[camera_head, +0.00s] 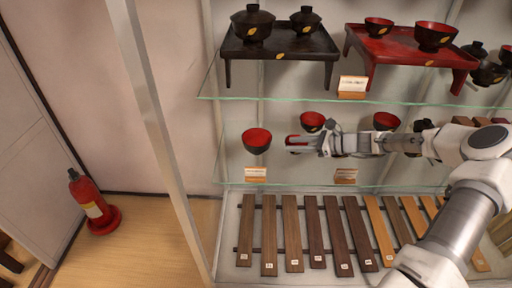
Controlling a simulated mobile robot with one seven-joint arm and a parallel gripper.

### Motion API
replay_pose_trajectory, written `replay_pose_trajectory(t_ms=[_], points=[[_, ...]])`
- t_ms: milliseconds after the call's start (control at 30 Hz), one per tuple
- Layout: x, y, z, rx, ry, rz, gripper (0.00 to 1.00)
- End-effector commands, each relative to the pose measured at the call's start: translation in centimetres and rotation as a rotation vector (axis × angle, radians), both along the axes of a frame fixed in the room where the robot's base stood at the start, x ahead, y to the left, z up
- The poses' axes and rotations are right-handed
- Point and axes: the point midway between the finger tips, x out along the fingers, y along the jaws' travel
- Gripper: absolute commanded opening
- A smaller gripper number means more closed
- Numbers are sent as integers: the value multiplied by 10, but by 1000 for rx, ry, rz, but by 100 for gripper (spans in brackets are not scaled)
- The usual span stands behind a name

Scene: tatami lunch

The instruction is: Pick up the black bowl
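A black bowl with a red inside (257,148) stands upright on the lower glass shelf, left of my gripper. My gripper (298,147) reaches in from the right along this shelf, with its fingertips pointing left towards the bowl. A gap shows between the fingertips and the bowl in this view. The fingers are too small and pale to tell whether they are open or shut. Other dark bowls with red insides (312,121) (386,121) stand on the same shelf, behind my gripper and arm.
The upper glass shelf (290,99) holds a black tray-table (280,45) with lidded bowls and a red tray-table (400,47) with bowls. Small label cards (255,174) (346,176) stand at the lower shelf's front. Wooden slats (268,230) lie below. A metal post (160,130) stands left.

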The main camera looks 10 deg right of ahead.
Motion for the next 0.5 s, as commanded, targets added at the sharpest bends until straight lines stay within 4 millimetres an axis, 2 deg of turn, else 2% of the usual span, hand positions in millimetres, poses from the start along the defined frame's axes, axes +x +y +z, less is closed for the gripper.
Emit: replay_pose_trajectory(t_ms=[300,500], points=[[37,55,-29,0,-2,6,39],[53,78,-40,-3,-2,5,39]])
